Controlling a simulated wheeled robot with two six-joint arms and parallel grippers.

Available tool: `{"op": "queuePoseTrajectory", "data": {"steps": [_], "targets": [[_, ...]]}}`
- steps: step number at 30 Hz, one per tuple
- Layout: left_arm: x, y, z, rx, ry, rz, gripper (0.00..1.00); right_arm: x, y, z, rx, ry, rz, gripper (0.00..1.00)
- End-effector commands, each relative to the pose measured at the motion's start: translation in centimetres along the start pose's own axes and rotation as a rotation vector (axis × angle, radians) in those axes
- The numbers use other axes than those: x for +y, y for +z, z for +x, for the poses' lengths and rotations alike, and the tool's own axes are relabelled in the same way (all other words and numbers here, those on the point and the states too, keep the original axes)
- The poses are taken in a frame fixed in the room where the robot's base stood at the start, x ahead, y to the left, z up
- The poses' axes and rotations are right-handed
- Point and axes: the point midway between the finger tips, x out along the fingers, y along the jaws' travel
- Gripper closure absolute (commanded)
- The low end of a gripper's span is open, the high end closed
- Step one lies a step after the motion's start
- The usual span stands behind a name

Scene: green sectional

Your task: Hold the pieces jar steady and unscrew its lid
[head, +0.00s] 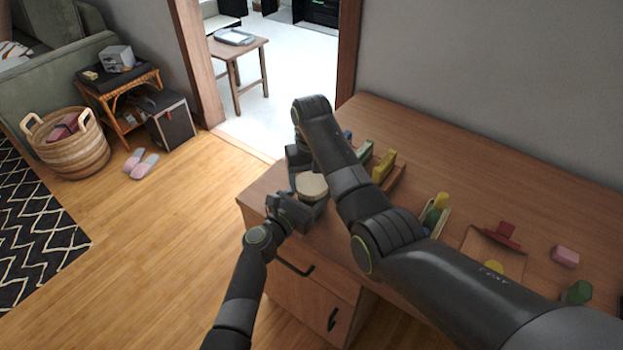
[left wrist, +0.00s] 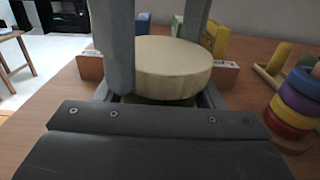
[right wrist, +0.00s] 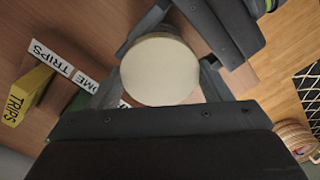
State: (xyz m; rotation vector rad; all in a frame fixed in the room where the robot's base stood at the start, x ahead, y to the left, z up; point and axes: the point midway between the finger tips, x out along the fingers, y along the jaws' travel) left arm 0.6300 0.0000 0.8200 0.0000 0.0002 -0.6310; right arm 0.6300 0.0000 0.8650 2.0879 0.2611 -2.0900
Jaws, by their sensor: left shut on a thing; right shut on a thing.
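The pieces jar stands near the left front corner of the wooden cabinet top. Its round cream lid (head: 312,185) shows in all views, also in the left wrist view (left wrist: 173,68) and the right wrist view (right wrist: 160,70). The jar's body is mostly hidden under the lid and behind the grippers. My left gripper (head: 300,200) comes in low from the front and is shut on the jar body, just below the lid. My right gripper (right wrist: 160,82) reaches down from above and is shut on the lid, with one finger on either side of it.
A wooden tray (head: 396,184) holding a yellow block (head: 383,166) is close beside the jar. Coloured stacking rings (left wrist: 298,105) stand to the right in the left wrist view. A pink block (head: 566,256) and a green block (head: 577,292) lie further right.

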Motion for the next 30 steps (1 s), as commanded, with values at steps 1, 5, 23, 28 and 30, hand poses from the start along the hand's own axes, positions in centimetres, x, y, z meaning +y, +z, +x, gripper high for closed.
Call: {"op": "queuePoseTrajectory", "data": {"steps": [1,5,23,28,30], "targets": [[-0.03,-0.03,-0.01,0.0,-0.001,0.0,1.0,0.0,-0.06,-0.08,0.003,0.0,-0.075,0.56],[-0.03,-0.03,-0.01,0.0,-0.001,0.0,1.0,-0.01,-0.06,-0.1,0.003,0.001,-0.282,0.56],[-0.04,-0.04,-0.02,0.001,-0.001,0.0,1.0,-0.03,-0.06,-0.17,0.003,0.002,-1.234,0.56],[-0.05,-0.05,-0.02,0.001,-0.001,0.0,1.0,-0.03,-0.05,-0.18,0.003,0.003,-1.505,0.56],[-0.05,-0.05,-0.02,0.001,-0.001,0.0,1.0,-0.03,-0.05,-0.19,0.003,0.003,-1.615,0.56]]}}
